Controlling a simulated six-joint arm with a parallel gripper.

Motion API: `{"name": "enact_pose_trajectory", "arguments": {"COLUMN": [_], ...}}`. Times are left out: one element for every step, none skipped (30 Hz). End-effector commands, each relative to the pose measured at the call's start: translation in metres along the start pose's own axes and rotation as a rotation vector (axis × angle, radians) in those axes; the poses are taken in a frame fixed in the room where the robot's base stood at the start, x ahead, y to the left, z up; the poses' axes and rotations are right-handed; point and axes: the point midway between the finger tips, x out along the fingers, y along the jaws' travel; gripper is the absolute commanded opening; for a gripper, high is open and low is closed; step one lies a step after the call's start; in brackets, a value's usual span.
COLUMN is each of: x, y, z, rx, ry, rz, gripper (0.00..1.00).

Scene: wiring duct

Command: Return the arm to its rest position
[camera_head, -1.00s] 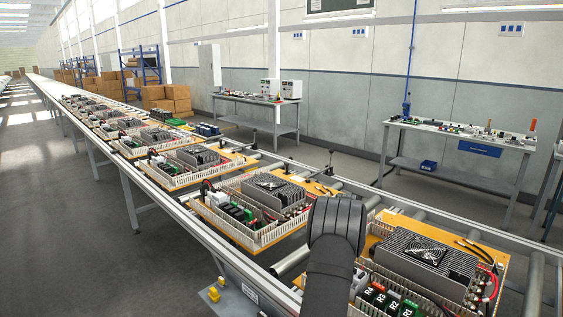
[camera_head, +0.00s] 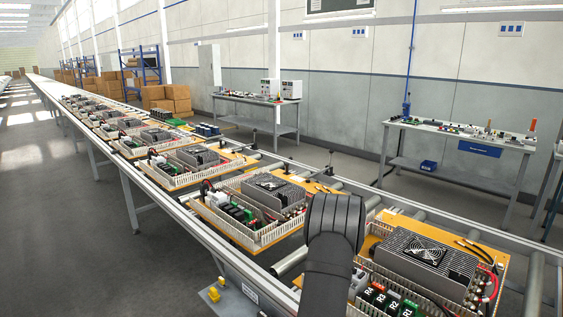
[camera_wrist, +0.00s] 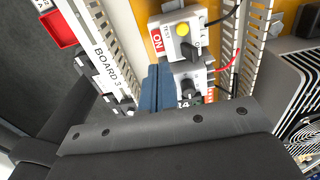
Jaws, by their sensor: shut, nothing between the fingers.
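My arm (camera_head: 332,250) rises from the bottom of the head view, in front of the nearest board (camera_head: 378,227) on the conveyor. My gripper's fingers are hidden in the head view. In the wrist view my gripper (camera_wrist: 157,78) shows as two blue fingers side by side, shut and empty. They overlap the view of a breaker device with an ON label and a yellow button (camera_wrist: 183,29). Whether they touch it cannot be told. The white slotted duct (camera_wrist: 92,22) and a "BOARD 3" label (camera_wrist: 105,50) lie to their left.
A power supply with a fan (camera_head: 425,254) sits on the nearest board, right of my arm. More boards (camera_head: 247,241) line the conveyor to the far left. A red tray (camera_wrist: 57,30) shows in the wrist view. Benches (camera_head: 455,130) stand behind the conveyor. The floor at left is clear.

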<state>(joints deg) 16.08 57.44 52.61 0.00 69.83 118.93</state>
Motion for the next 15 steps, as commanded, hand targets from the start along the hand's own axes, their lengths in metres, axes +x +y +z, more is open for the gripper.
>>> {"name": "enact_pose_trajectory", "arguments": {"x": [-0.011,-0.017,-0.025,-0.031,-0.037,-0.045,-0.050,-0.046,-0.044,-0.044,-0.044,-0.043,-0.043,-0.043,-0.042], "y": [-0.001,0.000,-0.001,0.000,0.000,-0.001,0.000,0.000,0.000,0.000,-0.001,-0.001,-0.001,-0.001,-0.001], "z": [0.000,0.000,0.000,0.000,0.000,0.000,0.000,-0.001,-0.002,-0.003,-0.003,-0.004,-0.005,-0.005,-0.006], "rx": [0.000,0.000,0.000,0.000,0.000,0.000,-0.005,-0.034,-0.067,-0.092,-0.117,-0.150,-0.174,-0.198,-0.230], "ry": [-0.001,-0.001,-0.001,0.000,-0.001,-0.001,-0.001,-0.002,-0.005,-0.007,-0.010,-0.012,-0.014,-0.015,-0.018], "rz": [-0.002,-0.002,-0.002,-0.001,-0.001,-0.002,-0.002,-0.005,-0.013,-0.018,-0.024,-0.032,-0.037,-0.044,-0.053], "gripper": [0.00,0.00,0.00,0.00,0.00,0.00,0.00,0.00,0.00,0.00,0.00,0.00,0.00,0.00,0.00]}}
